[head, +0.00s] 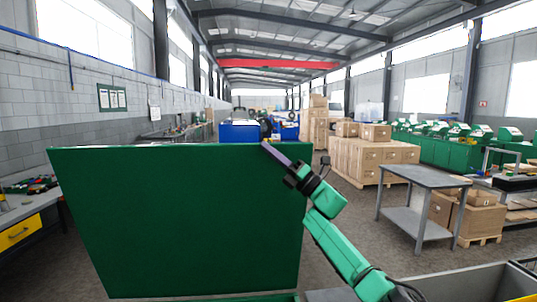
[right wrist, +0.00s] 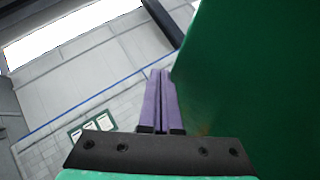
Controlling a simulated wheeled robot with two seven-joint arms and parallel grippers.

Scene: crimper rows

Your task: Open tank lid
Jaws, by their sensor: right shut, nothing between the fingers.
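The tank lid (head: 175,220) is a large flat green panel. It stands raised, close to upright, and fills the lower left and middle of the head view. A green strip of the tank (head: 230,298) shows along its bottom edge. My right gripper (head: 267,147) is at the lid's top right corner, its purple fingers shut with nothing between them. In the right wrist view the fingers (right wrist: 161,75) are together, and the lid (right wrist: 255,80) fills the right side, close beside them. I cannot tell whether they touch it. My left gripper is not in view.
A grey table (head: 425,178) stands at the right, with cardboard boxes (head: 478,212) on a pallet beside it. More stacked boxes (head: 370,160) stand farther back. A workbench with a yellow drawer (head: 18,235) is at the left. The lid hides the floor behind it.

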